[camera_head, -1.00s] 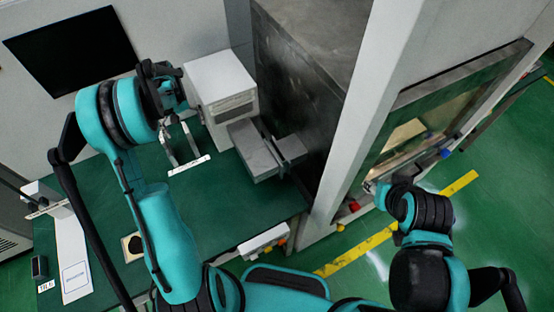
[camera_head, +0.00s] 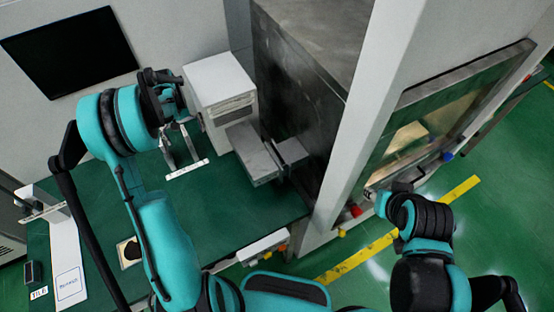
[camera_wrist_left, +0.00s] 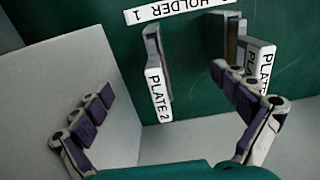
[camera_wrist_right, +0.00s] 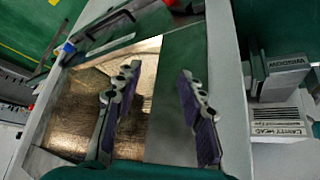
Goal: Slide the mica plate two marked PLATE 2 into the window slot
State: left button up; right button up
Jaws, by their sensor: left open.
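In the left wrist view, the plate marked PLATE 2 (camera_wrist_left: 158,95) stands upright at the holder labelled HOLDER 1 (camera_wrist_left: 185,10). My left gripper (camera_wrist_left: 165,88) is open, its fingers on either side of that plate and apart from it. Its right finger partly covers more plates (camera_wrist_left: 262,58) with PLATE labels. In the head view, my left gripper (camera_head: 178,122) is above the holder's white label strip (camera_head: 187,168). My right gripper (camera_wrist_right: 158,78) is open and empty in front of a glazed cabinet door.
A white box unit (camera_head: 222,85) and a grey block (camera_head: 252,152) stand right of the holder, by a dark metal cabinet (camera_head: 305,70). A small dark object (camera_head: 33,272) lies at the green table's left. The table's middle is mostly clear.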

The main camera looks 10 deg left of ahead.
dwell(0.7)
pick_arm(q)
grip_shut()
dwell(0.3)
jog(key=shift+r, duration=0.15)
jog(key=shift+r+p, duration=1.55)
jog(key=shift+r, duration=1.35)
